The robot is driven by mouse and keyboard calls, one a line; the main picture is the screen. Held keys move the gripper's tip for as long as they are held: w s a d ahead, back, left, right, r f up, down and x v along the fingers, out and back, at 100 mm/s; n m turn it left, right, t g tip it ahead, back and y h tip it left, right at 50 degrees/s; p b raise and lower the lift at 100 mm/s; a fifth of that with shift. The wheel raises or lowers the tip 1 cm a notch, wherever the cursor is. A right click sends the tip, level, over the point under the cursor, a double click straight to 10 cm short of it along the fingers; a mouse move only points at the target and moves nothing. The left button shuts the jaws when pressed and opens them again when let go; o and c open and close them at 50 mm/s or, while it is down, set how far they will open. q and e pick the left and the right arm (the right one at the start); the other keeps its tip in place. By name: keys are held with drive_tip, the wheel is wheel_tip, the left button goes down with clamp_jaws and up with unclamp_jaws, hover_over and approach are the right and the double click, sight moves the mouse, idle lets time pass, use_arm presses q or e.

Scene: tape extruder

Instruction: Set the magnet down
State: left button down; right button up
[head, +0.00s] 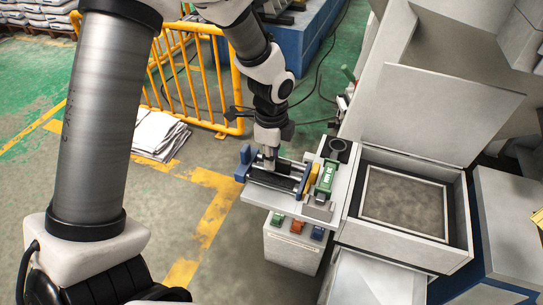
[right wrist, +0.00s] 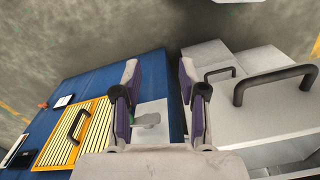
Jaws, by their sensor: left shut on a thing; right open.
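My left gripper (head: 268,160) points down over a small dark fixture with blue end pieces on the light grey side shelf (head: 256,192). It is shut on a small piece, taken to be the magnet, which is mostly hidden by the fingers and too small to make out. I cannot tell whether the piece touches the fixture. My right gripper (right wrist: 158,75) shows in the right wrist view, with its purple-grey fingers apart and nothing between them. It is not seen in the head view.
A green block (head: 327,178) and a yellow piece (head: 310,181) stand right of the fixture. An open grey box (head: 455,215) with a raised lid is at the right. A yellow railing (head: 236,95) stands behind.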

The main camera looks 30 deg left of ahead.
use_arm(q)
drive_tip(key=c, duration=1.2)
unclamp_jaws()
drive_tip(key=shift+w+f, duration=0.1)
wheel_tip(320, 180, up, 12)
drive_tip(key=shift+r+p, duration=0.2)
drive_tip(key=shift+p, duration=0.45)
